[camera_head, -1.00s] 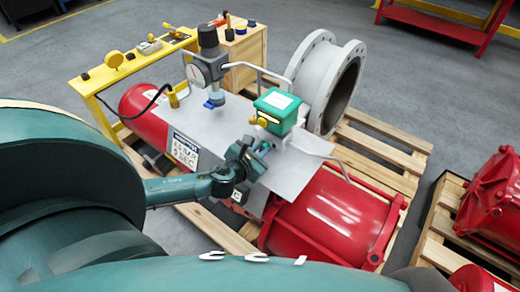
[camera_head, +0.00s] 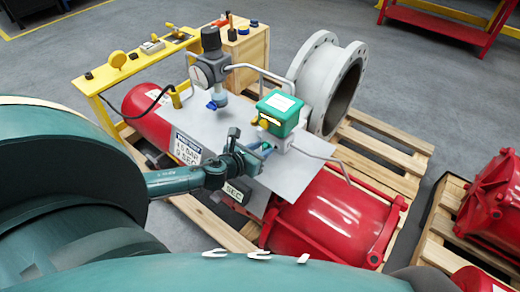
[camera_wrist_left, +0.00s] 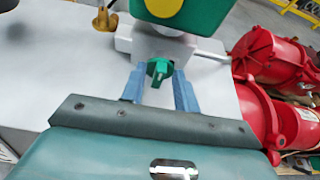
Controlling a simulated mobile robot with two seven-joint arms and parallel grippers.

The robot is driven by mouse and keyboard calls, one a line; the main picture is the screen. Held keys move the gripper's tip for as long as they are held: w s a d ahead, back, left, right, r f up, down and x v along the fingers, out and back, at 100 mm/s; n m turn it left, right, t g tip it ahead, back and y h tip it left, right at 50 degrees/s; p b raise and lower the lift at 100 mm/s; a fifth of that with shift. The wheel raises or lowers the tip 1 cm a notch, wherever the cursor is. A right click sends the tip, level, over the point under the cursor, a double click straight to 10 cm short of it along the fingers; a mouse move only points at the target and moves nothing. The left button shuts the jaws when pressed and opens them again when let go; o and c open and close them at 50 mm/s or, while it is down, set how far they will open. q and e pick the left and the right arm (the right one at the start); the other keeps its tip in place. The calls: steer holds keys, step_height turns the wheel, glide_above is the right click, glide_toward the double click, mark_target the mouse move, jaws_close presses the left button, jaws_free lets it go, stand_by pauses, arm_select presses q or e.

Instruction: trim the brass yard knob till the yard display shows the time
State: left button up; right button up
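A green box (camera_head: 279,112) stands on the grey plate, with a brass-coloured knob (camera_head: 263,123) on its near left side. In the left wrist view, a round yellow part (camera_wrist_left: 163,8) shows on the box and a brass piece (camera_wrist_left: 105,18) stands left of it. My left gripper (camera_wrist_left: 159,90) is open, its blue fingers either side of a small green knob (camera_wrist_left: 159,70) below the box, with gaps showing. It also shows in the head view (camera_head: 258,156). A dark panel reading "SEC" (camera_head: 234,192) is partly hidden behind my wrist; no number is readable. My right gripper is out of view.
A white placard (camera_head: 187,149) reads about "4.5 BAR 9 SEC". A gauge with regulator (camera_head: 208,72) and pipes rise from the grey plate (camera_head: 292,178). A red cylinder (camera_head: 322,220), a grey flanged pipe (camera_head: 327,80) and a yellow stand (camera_head: 135,67) surround it.

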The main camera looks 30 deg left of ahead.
arm_select(q)
steer(key=shift+o, duration=0.2)
steer(key=v, duration=1.3)
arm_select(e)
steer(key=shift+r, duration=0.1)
arm_select(q)
steer(key=shift+r, duration=0.1)
steer(key=s+d+f+n+g+p, duration=0.1)
steer(key=s+d+n, duration=0.1)
steer(key=d+n, duration=0.4)
steer(key=s+d+f+n+g+h+p, duration=0.1)
steer(key=d+n, duration=0.5)
steer(key=n, duration=1)
steer(key=s+d+f+n+g+h+p, duration=0.1)
steer(key=s+d+n, duration=0.3)
steer(key=n, duration=0.7)
steer(key=shift+s+d+n+p, duration=0.25)
steer(key=shift+d+n+p, duration=0.15)
steer(key=shift+d+p, duration=0.5)
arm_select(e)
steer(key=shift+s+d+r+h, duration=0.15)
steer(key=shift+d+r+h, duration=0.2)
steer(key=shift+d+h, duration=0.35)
arm_select(q)
steer(key=shift+f, duration=0.1)
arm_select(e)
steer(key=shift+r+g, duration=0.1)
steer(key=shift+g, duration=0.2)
